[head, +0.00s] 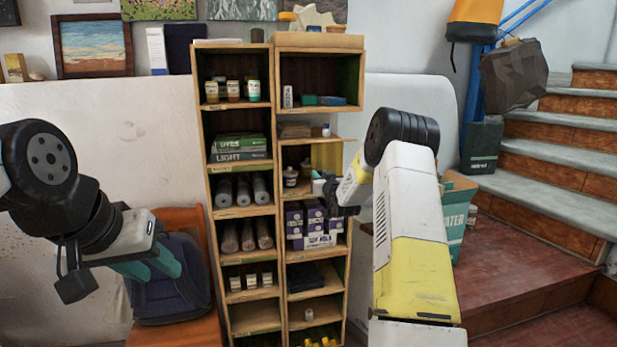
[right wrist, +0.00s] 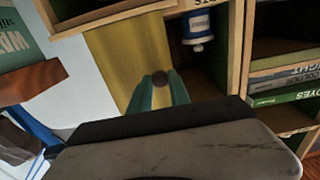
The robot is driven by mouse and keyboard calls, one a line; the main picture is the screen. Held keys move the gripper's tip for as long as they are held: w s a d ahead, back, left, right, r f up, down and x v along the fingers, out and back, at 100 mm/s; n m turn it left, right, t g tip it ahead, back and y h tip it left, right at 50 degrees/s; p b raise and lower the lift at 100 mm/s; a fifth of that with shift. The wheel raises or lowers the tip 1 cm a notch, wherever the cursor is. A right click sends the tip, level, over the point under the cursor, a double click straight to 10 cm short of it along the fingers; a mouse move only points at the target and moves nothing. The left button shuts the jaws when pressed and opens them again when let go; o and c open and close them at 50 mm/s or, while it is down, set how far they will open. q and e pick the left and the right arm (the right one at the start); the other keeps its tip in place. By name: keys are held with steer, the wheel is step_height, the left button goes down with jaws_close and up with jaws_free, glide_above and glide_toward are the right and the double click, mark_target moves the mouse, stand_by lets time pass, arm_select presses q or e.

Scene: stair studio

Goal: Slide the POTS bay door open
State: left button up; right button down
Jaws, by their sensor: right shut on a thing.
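The POTS bay is in the right column of the wooden shelf (head: 280,215). Its yellow sliding door (head: 326,157) covers the right part of the bay. A pot (head: 290,177) shows in the uncovered left part.
Purple boxes (head: 305,222) fill the bay below. A blue-and-white pot (right wrist: 198,30) stands beside the door's edge. A chair with a dark blue backpack (head: 172,280) stands left of the shelf. A green carton (head: 455,215) and stairs (head: 560,160) are to the right.

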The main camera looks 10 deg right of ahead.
steer(key=shift+d, duration=0.1)
stand_by(0.7)
steer(key=d, duration=1)
steer(key=shift+w+d, duration=0.15)
steer(key=shift+d, duration=0.25)
steer(key=c, duration=1.2)
jaws_free()
steer(key=shift+c, duration=0.2)
steer(key=s, duration=0.7)
steer(key=shift+s+d, duration=0.15)
steer(key=shift+s, duration=0.25)
